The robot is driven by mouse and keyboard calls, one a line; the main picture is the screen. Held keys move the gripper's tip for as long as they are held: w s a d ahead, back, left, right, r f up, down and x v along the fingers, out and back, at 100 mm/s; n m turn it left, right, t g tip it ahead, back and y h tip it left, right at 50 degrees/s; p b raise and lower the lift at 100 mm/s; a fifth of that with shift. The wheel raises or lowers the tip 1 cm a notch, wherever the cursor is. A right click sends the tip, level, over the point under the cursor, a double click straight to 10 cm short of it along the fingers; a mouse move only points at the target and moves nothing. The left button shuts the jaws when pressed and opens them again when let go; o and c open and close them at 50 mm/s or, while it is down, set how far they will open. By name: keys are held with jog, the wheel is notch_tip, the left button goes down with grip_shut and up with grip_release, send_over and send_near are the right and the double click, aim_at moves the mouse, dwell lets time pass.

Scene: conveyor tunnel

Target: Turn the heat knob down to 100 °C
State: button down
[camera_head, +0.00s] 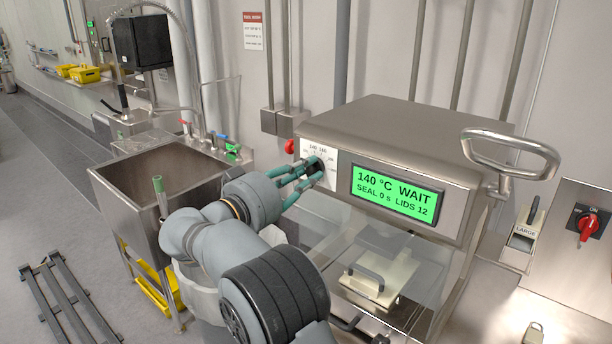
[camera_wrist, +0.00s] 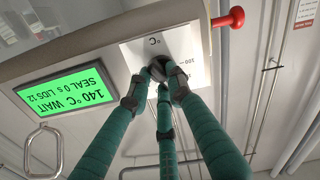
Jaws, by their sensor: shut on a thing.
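The heat knob (camera_wrist: 158,70) is a small dark dial on a white scale plate (camera_head: 321,151) at the left of the sealing machine's front. My gripper (camera_head: 315,172) has green fingers and is shut on the knob. The fingers hide most of the knob and its pointer in the head view. In the wrist view the three green fingers (camera_wrist: 160,80) close round the knob, and a few scale marks show beside it. The green display (camera_head: 397,193) reads 140 °C WAIT, SEAL 0 s, LIDS 12. It shows upside down in the wrist view (camera_wrist: 70,102).
A red button (camera_wrist: 230,17) sticks out beside the scale plate. A looped metal handle (camera_head: 510,152) stands out at the machine's right. A steel sink (camera_head: 160,175) is at the left. A red switch (camera_head: 587,224) is on the right wall panel. A pale block with a handle (camera_head: 380,278) lies below the display.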

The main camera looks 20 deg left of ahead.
jog(key=n+b, duration=0.1)
jog(key=n, duration=0.2)
jog(key=shift+n, duration=0.3)
jog(key=n, duration=0.2)
jog(key=shift+a+r+n, duration=0.1)
jog(key=shift+n, duration=0.2)
jog(key=n+p, duration=0.1)
jog(key=n, duration=0.2)
jog(key=shift+a+n+p, duration=0.1)
jog(key=shift+n+p, duration=0.6)
jog(key=shift+n, duration=0.9)
jog(key=shift+w, duration=0.1)
jog(key=c, duration=1.6)
grip_release()
jog(key=shift+o, duration=0.2)
